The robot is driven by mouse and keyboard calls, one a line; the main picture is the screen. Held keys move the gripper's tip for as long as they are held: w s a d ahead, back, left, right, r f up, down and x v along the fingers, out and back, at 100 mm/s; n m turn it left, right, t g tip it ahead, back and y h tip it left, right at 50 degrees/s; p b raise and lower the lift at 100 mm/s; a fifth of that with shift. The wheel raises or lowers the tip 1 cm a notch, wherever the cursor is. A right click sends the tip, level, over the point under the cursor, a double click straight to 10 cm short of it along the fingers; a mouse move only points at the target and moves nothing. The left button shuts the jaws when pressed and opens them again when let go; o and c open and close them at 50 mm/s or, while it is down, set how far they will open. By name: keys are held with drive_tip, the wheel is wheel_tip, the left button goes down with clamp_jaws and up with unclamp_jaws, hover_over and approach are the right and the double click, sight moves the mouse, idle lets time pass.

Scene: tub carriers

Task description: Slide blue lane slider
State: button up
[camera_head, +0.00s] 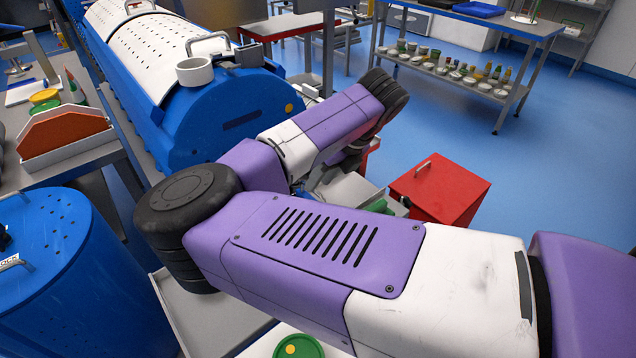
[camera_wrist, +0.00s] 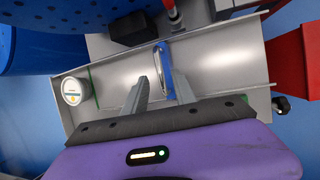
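The blue lane slider (camera_wrist: 168,72) is a narrow upright blue plate with a curved silver handle (camera_wrist: 158,62), standing across a grey metal lane (camera_wrist: 222,58) in the wrist view. My gripper (camera_wrist: 162,86) is open there. Its two fingers are apart, one on each side of the slider and handle; whether either touches cannot be told. In the head view my purple and white arm hides the slider and most of my gripper.
A red box (camera_head: 440,188) stands right of the lane, and also shows in the wrist view (camera_wrist: 296,62). A large blue perforated drum (camera_head: 225,115) stands behind my arm. Another blue drum (camera_head: 75,270) is at left. Open blue floor (camera_head: 560,150) lies at right.

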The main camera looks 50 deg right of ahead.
drive_tip(key=shift+x, duration=1.1)
clamp_jaws()
idle(0.7)
